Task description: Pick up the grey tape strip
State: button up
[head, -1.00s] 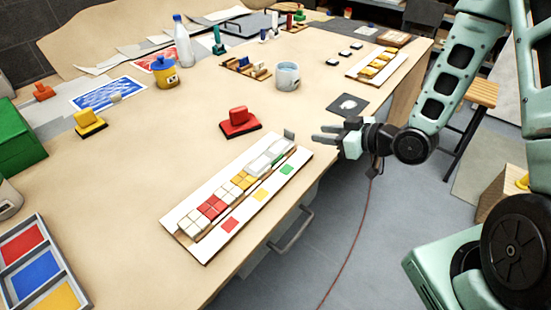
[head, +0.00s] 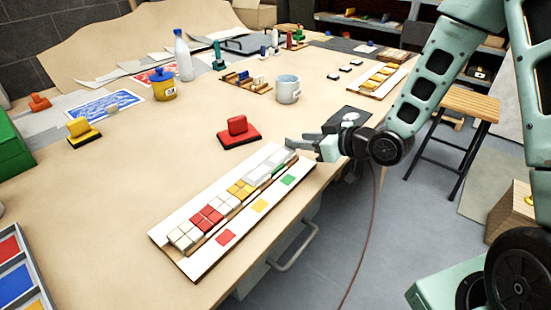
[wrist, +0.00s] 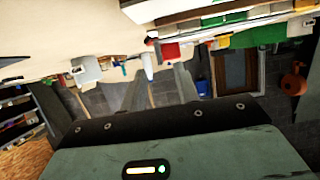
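The grey tape strip looks like the small grey tab (head: 289,147) at the far end of the mosaic panel (head: 205,262) in the head view. It stands close to my fingertips, and I cannot tell whether they touch it. My gripper (head: 303,144) is just beyond and right of that end of the panel, pointing left. Its two fingers are apart in the head view. In the wrist view my gripper (wrist: 158,88) also shows spread fingers with nothing seen between them. The strip is not clear in the wrist view.
The panel carries white, red and yellow tiles. A red-handled block (head: 239,132) stands behind it. A white mug (head: 288,90), a yellow jar (head: 163,88) and a bottle (head: 183,56) stand farther back.

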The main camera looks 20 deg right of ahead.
aim_at(291, 139)
jog(key=p+x, duration=0.1)
jog(key=x, duration=0.4)
jog(key=shift+w+a+r, duration=0.15)
jog(key=shift+a, duration=0.05)
grip_shut()
